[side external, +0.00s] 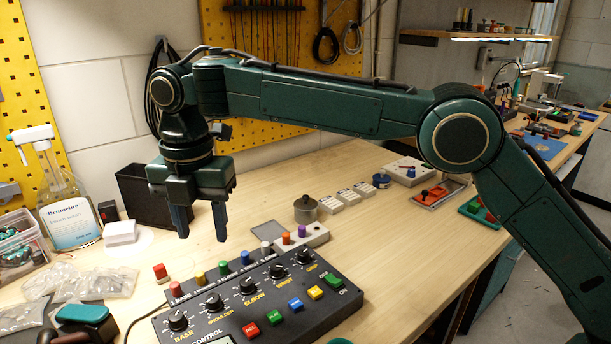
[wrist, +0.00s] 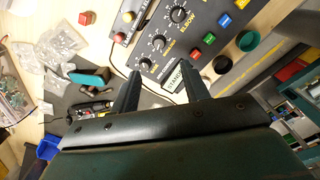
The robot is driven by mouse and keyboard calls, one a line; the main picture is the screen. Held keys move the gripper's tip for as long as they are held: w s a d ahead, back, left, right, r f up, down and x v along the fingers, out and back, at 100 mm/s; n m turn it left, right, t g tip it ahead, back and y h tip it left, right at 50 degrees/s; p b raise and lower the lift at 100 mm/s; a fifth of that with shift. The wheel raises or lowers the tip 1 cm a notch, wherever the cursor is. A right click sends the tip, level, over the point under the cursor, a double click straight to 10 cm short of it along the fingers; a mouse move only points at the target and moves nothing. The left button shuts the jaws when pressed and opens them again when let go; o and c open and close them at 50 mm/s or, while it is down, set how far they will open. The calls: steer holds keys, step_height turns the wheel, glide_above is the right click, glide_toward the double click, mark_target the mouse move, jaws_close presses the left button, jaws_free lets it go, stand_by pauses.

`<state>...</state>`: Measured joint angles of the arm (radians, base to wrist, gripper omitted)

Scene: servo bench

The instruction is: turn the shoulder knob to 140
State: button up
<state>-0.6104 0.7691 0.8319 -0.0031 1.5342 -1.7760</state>
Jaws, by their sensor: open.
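The black control panel (side external: 325,292) lies on the wooden bench, with a row of black knobs on white dials. The shoulder knob (side external: 214,302) is second from the near left, between the base knob (side external: 178,320) and the elbow knob (side external: 247,285). Its dial reading is too small to make out. My gripper (side external: 202,238) points down, open and empty, above and behind the panel's left part, apart from the knobs.
Colored caps line the panel's back edge and colored buttons its front. A red button (side external: 160,272) stands left of the panel. A grey lidded pot (side external: 306,211) and a black bin (side external: 150,198) stand behind. Bagged parts (side external: 92,283) lie left.

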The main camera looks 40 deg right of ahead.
mark_target(213, 297)
steer(key=shift+a+f, duration=0.25)
steer(key=shift+a, duration=0.05)
steer(key=shift+f, duration=0.1)
steer(key=shift+f, duration=6.8)
steer(key=c, duration=1)
